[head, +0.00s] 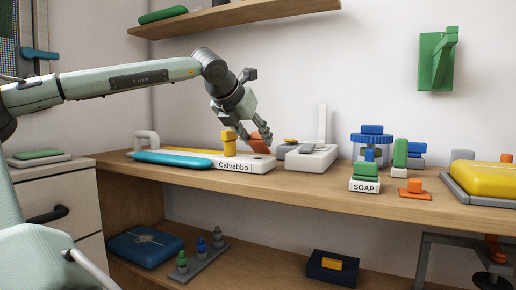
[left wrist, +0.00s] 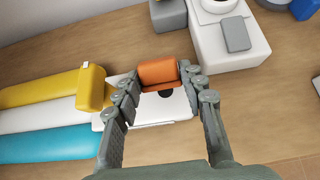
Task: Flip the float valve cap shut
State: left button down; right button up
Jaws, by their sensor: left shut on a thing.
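An orange cap (head: 259,147) shows at the right end of a white block labelled "Calvebbo" (head: 233,167). In the left wrist view the orange cap (left wrist: 158,73) stands raised beside a dark round hole in the white block (left wrist: 176,106). My left gripper (head: 257,138) reaches down from the left with its fingers at the cap. In the left wrist view its fingertips (left wrist: 160,78) are on either side of the cap, shut on it. The cap's far face is hidden. My right gripper is in neither view.
Blue, white and yellow long pieces (head: 172,158) lie left of the block, by a yellow upright piece (head: 229,142). A light grey device (head: 312,158) stands close on the right. A blue-lidded jar (head: 371,140) and SOAP block (head: 365,186) stand farther right.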

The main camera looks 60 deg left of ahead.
aim_at(260, 150)
pick_arm(q)
jog(key=shift+s+d+f+t, duration=0.25)
jog(key=shift+s+f+t, duration=0.05)
jog(key=shift+f+t, duration=0.1)
jog(key=shift+s+d+f+t+y, duration=0.15)
jog(key=shift+s+f+t+y, duration=0.15)
jog(key=shift+t+y, duration=0.45)
jog(key=shift+s+d+f+t+y, duration=0.2)
jog(key=shift+f+t+y, duration=0.25)
jog(key=shift+t, duration=0.5)
jog(key=shift+s+f+t+y, duration=0.1)
jog(key=shift+f+t+y, duration=0.4)
jog(key=shift+f+t, duration=0.2)
jog(key=c, duration=1)
grip_release()
jog(key=shift+o, duration=0.2)
